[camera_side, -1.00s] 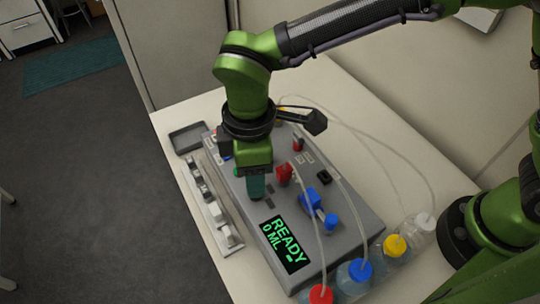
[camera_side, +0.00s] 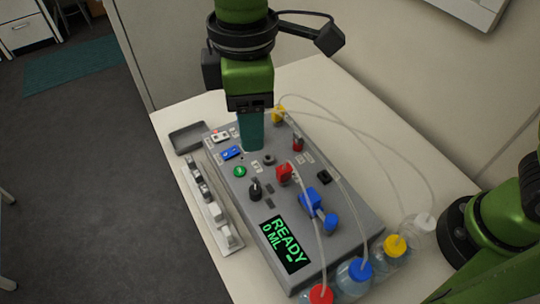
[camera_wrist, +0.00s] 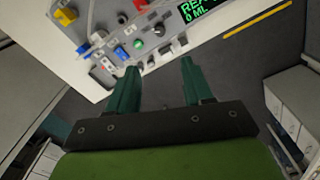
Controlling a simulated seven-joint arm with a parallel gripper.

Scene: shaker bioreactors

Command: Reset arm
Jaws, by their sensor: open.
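My gripper (camera_side: 252,145) hangs pointing down above the far part of the grey control box (camera_side: 345,225) in the side view. In the wrist view my gripper (camera_wrist: 158,78) shows two green fingers spread apart with nothing between them. The box carries a display (camera_side: 285,244) reading "READY 0 ML". It also carries a black knob (camera_side: 255,189), a green button (camera_side: 240,171), a blue switch (camera_side: 231,153), a red clamp (camera_side: 285,173) and a blue valve (camera_side: 312,202). The fingers look raised clear of the box.
Bottles with red (camera_side: 321,295), blue (camera_side: 360,268), yellow (camera_side: 396,246) and white (camera_side: 424,222) caps stand along the box's near right side, with thin tubes arching over. A rack (camera_side: 212,208) and a dark tray (camera_side: 188,136) lie to the left.

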